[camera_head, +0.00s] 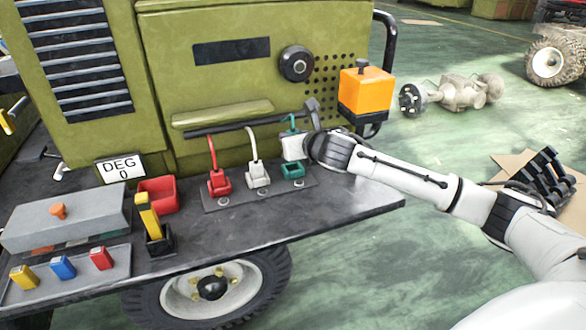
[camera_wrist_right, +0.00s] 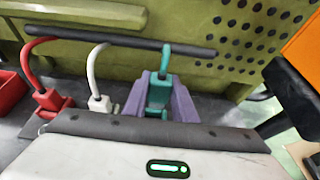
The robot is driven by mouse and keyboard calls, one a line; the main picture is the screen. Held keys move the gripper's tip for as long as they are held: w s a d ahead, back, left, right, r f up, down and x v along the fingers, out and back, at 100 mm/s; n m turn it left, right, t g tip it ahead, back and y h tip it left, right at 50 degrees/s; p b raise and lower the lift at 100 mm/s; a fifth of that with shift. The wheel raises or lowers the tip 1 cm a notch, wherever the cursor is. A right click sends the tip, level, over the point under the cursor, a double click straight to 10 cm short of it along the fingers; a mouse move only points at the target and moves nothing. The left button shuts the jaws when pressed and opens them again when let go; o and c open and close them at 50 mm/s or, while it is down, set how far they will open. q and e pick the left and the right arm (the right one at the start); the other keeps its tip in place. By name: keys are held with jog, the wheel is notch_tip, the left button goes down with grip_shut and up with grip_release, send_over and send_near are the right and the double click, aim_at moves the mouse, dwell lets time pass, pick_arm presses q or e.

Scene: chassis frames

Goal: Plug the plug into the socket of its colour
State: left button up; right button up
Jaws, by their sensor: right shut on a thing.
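My right gripper (camera_head: 293,153) is shut on the green plug in the head view, just above the green socket (camera_head: 293,171). In the right wrist view the green plug (camera_wrist_right: 158,92) sits between the gripper's two purple fingers (camera_wrist_right: 158,104), its green cord rising to the dark bar. The socket's opening is partly visible below the hand. The red plug (camera_head: 217,180) and white plug (camera_head: 257,173) stand at the red and white places on the same plate, to the left. The hand hides most of the green plug in the head view. My left gripper is out of view.
A dark bar (camera_head: 235,124) carries the cords above the sockets. A red bin (camera_head: 158,194), a yellow lever (camera_head: 149,214) and a grey box (camera_head: 66,219) stand to the left on the bench. An orange box (camera_head: 365,92) is close on the right.

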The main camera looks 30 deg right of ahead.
notch_tip(320, 180, down, 7)
jog(key=shift+r+b, duration=0.1)
jog(key=shift+b, duration=0.5)
jog(key=o, duration=1)
jog(key=shift+o, duration=0.2)
jog(key=p+v, duration=0.1)
jog(key=v, duration=1)
jog(key=shift+s, duration=0.2)
jog(key=shift+s+a+r, duration=0.15)
jog(key=shift+s+r, duration=0.05)
jog(key=shift+s, duration=0.15)
